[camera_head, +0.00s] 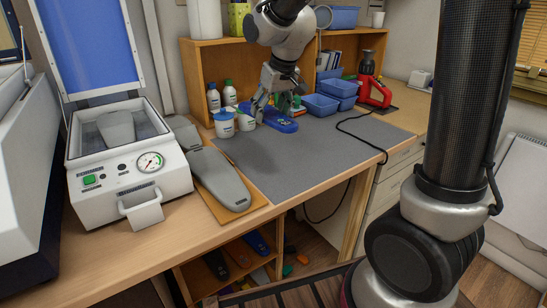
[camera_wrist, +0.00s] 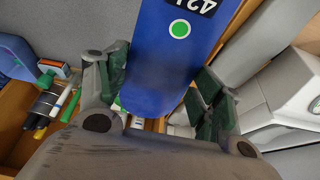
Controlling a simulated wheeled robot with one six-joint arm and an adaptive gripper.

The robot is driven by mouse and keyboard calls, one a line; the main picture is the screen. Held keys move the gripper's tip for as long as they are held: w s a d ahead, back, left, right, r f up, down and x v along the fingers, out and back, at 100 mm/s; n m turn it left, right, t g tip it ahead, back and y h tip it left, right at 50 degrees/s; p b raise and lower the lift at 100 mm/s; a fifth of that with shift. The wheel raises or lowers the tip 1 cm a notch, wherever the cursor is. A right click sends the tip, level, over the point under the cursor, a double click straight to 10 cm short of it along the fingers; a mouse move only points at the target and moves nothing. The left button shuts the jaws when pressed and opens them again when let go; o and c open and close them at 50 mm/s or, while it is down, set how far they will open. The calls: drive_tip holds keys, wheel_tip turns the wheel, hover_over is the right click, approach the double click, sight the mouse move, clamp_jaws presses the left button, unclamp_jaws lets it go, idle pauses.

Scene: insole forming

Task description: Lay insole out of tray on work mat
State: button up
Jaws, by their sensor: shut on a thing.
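My gripper (camera_head: 262,104) is at the back of the grey work mat (camera_head: 310,158) and points downward. It is shut on a blue insole (camera_head: 281,121). In the wrist view the blue insole (camera_wrist: 172,45) lies between the green-padded fingers of my gripper (camera_wrist: 163,88). It carries a green dot and a dark label with white digits. In the head view the insole is over the mat's back edge, and I cannot tell whether it touches the mat. No tray holding insoles can be made out clearly.
White jars (camera_head: 224,124) and bottles (camera_head: 213,97) stand left of my gripper. Blue bins (camera_head: 320,105) and a red device (camera_head: 374,92) are to the right. A black cable (camera_head: 362,136) crosses the mat's right side. A grey foot form (camera_head: 222,178) lies left. The mat's front is clear.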

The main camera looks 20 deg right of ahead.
hover_over(272, 162)
drive_tip(key=f, duration=1)
drive_tip(key=shift+s+d+f, duration=0.15)
drive_tip(key=shift+s+d, duration=0.15)
drive_tip(key=shift+s, duration=0.1)
drive_tip(key=shift+f, duration=2)
drive_tip(key=shift+f, duration=0.2)
drive_tip(key=o, duration=0.9)
drive_tip(key=shift+c, duration=0.2)
drive_tip(key=shift+r, duration=0.1)
